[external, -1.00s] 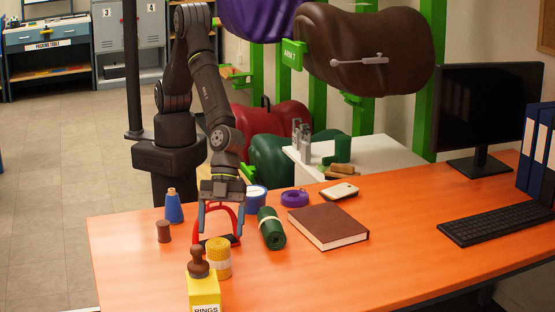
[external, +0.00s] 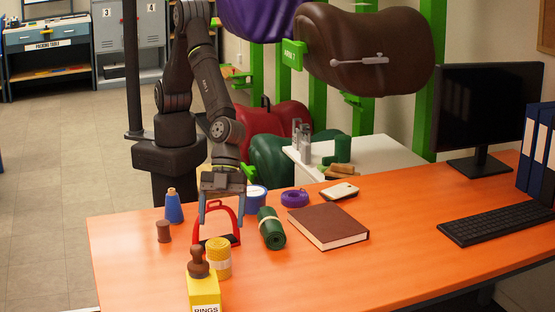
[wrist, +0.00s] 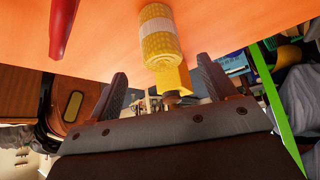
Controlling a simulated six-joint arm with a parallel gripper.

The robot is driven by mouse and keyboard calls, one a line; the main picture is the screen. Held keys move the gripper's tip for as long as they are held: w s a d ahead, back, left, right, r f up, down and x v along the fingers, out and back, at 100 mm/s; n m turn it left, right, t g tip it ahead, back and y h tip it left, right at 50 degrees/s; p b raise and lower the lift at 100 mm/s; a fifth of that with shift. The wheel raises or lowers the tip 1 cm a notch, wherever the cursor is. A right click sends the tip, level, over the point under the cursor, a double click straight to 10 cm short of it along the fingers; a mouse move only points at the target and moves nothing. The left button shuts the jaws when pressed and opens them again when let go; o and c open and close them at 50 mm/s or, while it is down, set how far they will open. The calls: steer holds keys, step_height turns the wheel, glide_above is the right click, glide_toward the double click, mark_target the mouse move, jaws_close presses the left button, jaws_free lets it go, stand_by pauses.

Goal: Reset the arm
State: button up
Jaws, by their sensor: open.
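My gripper (external: 221,216) is at the left part of the orange desk, with its fingers apart and nothing seen between them. In the external view it overlaps a red stirrup-shaped frame (external: 196,231) with a dark base, which stands on the desk. A red piece, likely this frame, shows at the upper left of the wrist view (wrist: 63,25), outside the fingers. The wrist view looks past my open gripper (wrist: 160,75) towards a yellow roll with a pale band (wrist: 160,35). I cannot tell whether a finger touches the red frame.
On the orange desk (external: 400,255) stand the yellow roll (external: 218,258), a yellow RINGS box (external: 203,292), a brown spool (external: 163,231), a blue cone (external: 175,208), a green roll (external: 271,228) and a brown book (external: 328,226). A monitor (external: 487,110) stands right.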

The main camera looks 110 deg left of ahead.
mark_target(219, 241)
steer(key=x, duration=1)
steer(key=shift+f, duration=0.35)
steer(key=shift+r, duration=1.45)
steer(key=shift+f, duration=0.15)
